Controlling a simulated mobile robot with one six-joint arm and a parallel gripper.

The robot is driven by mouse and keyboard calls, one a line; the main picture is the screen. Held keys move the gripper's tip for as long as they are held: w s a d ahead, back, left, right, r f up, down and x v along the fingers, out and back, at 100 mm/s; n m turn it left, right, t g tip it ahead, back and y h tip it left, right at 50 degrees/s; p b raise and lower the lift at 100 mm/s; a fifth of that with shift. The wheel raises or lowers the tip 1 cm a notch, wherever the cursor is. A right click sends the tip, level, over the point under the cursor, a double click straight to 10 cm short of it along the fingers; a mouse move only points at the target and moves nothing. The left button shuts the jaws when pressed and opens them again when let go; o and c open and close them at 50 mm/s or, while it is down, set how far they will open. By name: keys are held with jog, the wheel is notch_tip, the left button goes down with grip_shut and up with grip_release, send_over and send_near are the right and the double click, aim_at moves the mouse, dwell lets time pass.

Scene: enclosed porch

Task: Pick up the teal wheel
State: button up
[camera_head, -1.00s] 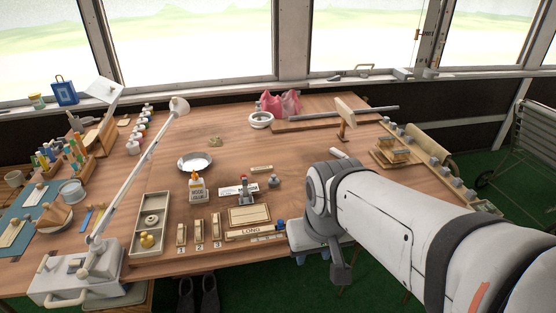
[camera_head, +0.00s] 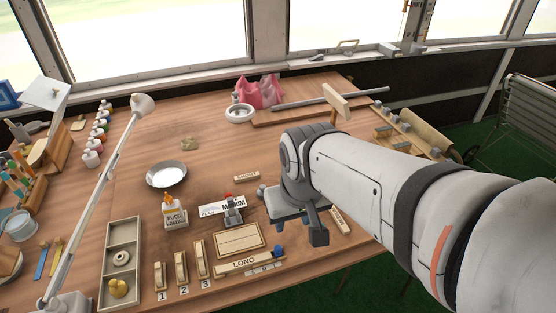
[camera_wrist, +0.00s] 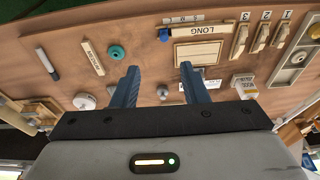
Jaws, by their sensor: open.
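The teal wheel (camera_wrist: 116,52), a small round ring with a dark centre hole, lies flat on the wooden table in the wrist view. It is just beyond and left of the left fingertip, apart from it. My gripper (camera_wrist: 159,68) is open, its two blue-grey fingers spread with nothing held between them. In the head view I cannot find the teal wheel; my arm covers part of the table's right side.
A LONG-labelled tray (camera_head: 245,264) with a blue knob, a glue bottle (camera_head: 174,213), numbered wooden blocks (camera_head: 180,268) and a parts tray (camera_head: 121,235) stand along the front. A white lamp (camera_head: 97,195) leans at left.

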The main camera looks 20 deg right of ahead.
jog(key=shift+o, duration=0.8)
jog(key=shift+w+d+f, duration=0.15)
jog(key=shift+w+f, duration=0.05)
jog(key=shift+w, duration=0.05)
jog(key=o, duration=0.4)
jog(key=w+d+f+m+g+b, duration=0.1)
jog(key=w+d+f+m+b, duration=0.1)
jog(key=w+d+f+m, duration=0.2)
jog(key=w+d+f, duration=0.1)
jog(key=w, duration=0.2)
jog(key=shift+d+f+m+b, duration=0.35)
jog(key=shift+f+m, duration=0.05)
jog(key=shift+w+d+f+m+g+b, duration=0.3)
jog(key=shift+w+d+f+m, duration=0.7)
jog(key=shift+f, duration=1.6)
jog(key=shift+w+d+f+m+g+b, duration=0.4)
jog(key=shift+d+f, duration=0.9)
jog(key=shift+f, duration=1.35)
jog(key=shift+w+d+f+m+g+b, duration=0.1)
jog(key=shift+w+d+f+m+b, duration=0.25)
jog(key=shift+w+d+f+m, duration=1.5)
